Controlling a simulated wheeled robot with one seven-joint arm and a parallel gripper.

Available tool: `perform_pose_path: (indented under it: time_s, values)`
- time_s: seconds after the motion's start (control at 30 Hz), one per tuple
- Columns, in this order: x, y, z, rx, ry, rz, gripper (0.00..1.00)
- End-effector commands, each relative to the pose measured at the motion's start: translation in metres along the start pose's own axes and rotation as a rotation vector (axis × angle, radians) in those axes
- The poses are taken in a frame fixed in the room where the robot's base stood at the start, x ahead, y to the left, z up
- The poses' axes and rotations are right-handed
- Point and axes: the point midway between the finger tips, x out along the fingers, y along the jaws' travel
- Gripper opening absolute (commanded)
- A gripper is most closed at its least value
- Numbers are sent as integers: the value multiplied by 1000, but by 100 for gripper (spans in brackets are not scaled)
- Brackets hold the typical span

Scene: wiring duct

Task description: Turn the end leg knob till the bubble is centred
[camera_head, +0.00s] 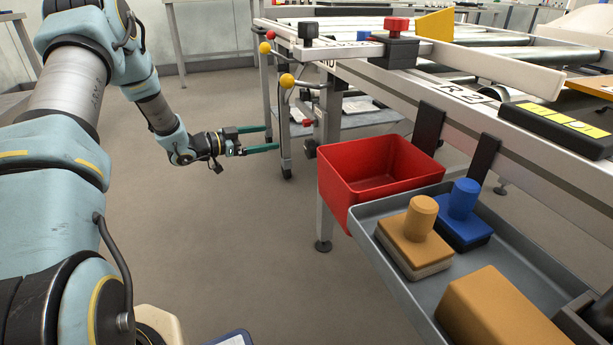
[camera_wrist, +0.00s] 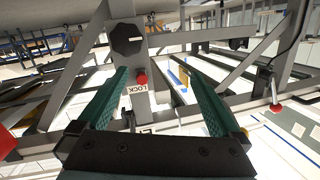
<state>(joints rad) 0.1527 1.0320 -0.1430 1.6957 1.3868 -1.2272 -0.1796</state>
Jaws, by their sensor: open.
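In the wrist view a dark, many-sided knob (camera_wrist: 127,40) with a short white mark sits on a grey leg, beyond my fingertips and towards the left finger. Below it on the leg are a small red button (camera_wrist: 141,80) and a label reading LOCK (camera_wrist: 135,91). My gripper (camera_wrist: 151,68) is open, with two green fingers apart and nothing between them touching. In the head view my gripper (camera_head: 273,138) reaches right, towards the conveyor's end leg (camera_head: 284,130). A dark knob-like part (camera_head: 309,150) shows beside that leg. I cannot make out a bubble in either view.
The conveyor frame (camera_head: 470,100) runs along the right. A red bin (camera_head: 375,168) and a grey tray (camera_head: 390,272) with colored blocks hang from its side. Yellow ball handles (camera_head: 287,80) stick out above my gripper. The floor (camera_head: 240,240) below is clear.

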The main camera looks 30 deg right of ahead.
Motion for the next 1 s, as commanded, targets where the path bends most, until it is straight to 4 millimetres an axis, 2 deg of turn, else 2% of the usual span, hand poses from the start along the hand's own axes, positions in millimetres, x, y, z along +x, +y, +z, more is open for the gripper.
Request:
perform_pose_path:
  time_s: [0.03,0.1,0.23,0.37,0.47,0.8,1.0]
  values:
    - [7,14,24,1,42,43,100]
    - [11,27,34,2,91,96,100]
    - [14,41,42,1,146,153,100]
    - [21,46,42,2,163,172,100]
    - [33,49,39,3,163,172,100]
    - [93,59,30,3,162,170,100]
    - [114,61,26,3,160,168,100]
